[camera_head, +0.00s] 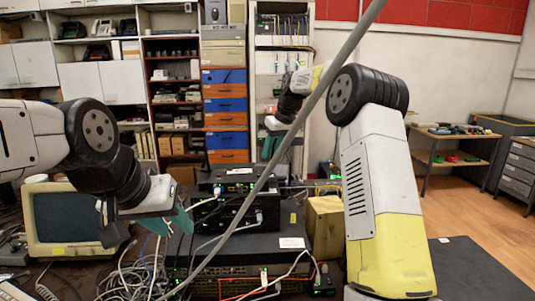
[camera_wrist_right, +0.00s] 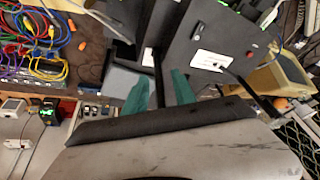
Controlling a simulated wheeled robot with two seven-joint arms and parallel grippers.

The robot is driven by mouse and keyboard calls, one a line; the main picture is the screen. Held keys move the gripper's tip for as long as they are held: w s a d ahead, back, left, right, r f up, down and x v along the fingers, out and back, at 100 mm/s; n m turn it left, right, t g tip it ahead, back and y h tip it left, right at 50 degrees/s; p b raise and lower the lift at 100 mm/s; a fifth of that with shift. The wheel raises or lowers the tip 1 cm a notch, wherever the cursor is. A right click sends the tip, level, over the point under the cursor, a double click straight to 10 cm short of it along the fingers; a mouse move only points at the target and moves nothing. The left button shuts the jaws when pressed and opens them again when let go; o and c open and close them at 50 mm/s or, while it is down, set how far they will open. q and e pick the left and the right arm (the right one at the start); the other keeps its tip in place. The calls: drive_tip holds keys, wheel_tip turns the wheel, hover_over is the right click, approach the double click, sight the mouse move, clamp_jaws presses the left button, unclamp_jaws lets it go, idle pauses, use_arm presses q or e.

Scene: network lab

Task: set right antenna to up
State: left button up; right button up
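In the right wrist view, a black device (camera_wrist_right: 210,45) with a white label fills the upper middle. A thin black antenna (camera_wrist_right: 158,72) runs between the two teal fingers of my right gripper (camera_wrist_right: 160,95), with the fingers apart on either side; I cannot tell whether they touch it. A second black rod (camera_wrist_right: 248,90) slants down to the right of them. In the head view my right gripper (camera_head: 271,145) is behind the equipment stack (camera_head: 240,210), small and partly covered by a grey pole. My left gripper (camera_head: 172,222) hangs left of the stack, its finger gap unclear.
An old monitor (camera_head: 75,218) stands at the left of the bench. Loose cables (camera_head: 140,275) lie before the stack, and a yellowish box (camera_head: 325,228) stands at its right. A grey pole (camera_head: 280,150) crosses the head view. Coloured cables (camera_wrist_right: 45,45) show in the wrist view.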

drive_tip(key=v, duration=0.7)
drive_tip(key=shift+s, duration=0.1)
drive_tip(key=s+d+r+m+t+h, duration=0.1)
drive_tip(key=s+r+m, duration=0.1)
drive_tip(key=s, duration=0.8)
drive_tip(key=s+d+r+m+t, duration=0.1)
drive_tip(key=s+d+r, duration=0.15)
drive_tip(key=s, duration=0.85)
drive_tip(key=s+f+m, duration=0.1)
drive_tip(key=s+f, duration=0.2)
drive_tip(key=s, duration=0.3)
drive_tip(key=s+f+m, duration=0.1)
drive_tip(key=s+f, duration=0.2)
drive_tip(key=s, duration=0.3)
drive_tip(key=s+d+f+m+t, duration=0.1)
drive_tip(key=s+f, duration=0.3)
drive_tip(key=s, duration=0.3)
